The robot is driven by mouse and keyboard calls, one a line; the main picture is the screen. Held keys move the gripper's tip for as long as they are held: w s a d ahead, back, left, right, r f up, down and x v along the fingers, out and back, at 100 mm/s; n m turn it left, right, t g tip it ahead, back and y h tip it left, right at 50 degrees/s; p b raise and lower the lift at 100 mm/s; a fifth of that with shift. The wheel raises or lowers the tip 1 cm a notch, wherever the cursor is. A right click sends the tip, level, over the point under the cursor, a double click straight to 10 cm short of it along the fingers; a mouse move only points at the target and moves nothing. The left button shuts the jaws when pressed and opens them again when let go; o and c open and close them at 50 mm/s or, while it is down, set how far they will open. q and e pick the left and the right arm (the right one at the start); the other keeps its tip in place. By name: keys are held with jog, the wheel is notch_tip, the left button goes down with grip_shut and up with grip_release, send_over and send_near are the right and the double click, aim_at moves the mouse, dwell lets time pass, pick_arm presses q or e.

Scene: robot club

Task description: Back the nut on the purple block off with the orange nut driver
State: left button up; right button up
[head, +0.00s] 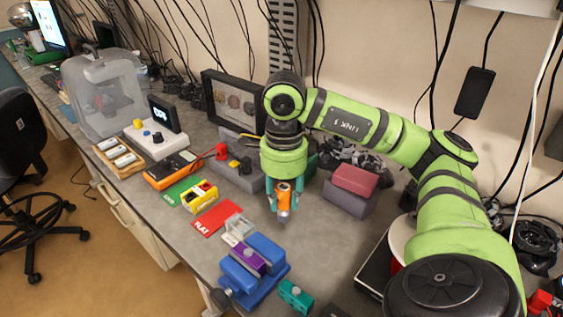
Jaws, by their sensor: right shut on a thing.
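My right gripper (285,204) hangs over the bench, pointing down, with its teal fingers shut on the orange nut driver (284,190). The driver is roughly upright, and its grey lower end points down toward the bench top. Whether its tip touches the bench I cannot tell. The purple block (245,252) sits between the jaws of a blue vise (268,247) near the front of the bench, to the lower left of the driver and apart from it. The nut on the block is too small to make out clearly. My left gripper is not in view.
A red card (213,220) and a clear small holder (239,226) lie just behind the vise. A teal block (295,296) is right of it. A red-topped grey box (352,188) stands right of the gripper. The bench between driver and teal block is clear.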

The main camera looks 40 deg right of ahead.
aim_at(284, 187)
jog(key=shift+c, duration=0.8)
jog(key=shift+r+p, duration=1.3)
jog(key=shift+r, duration=0.45)
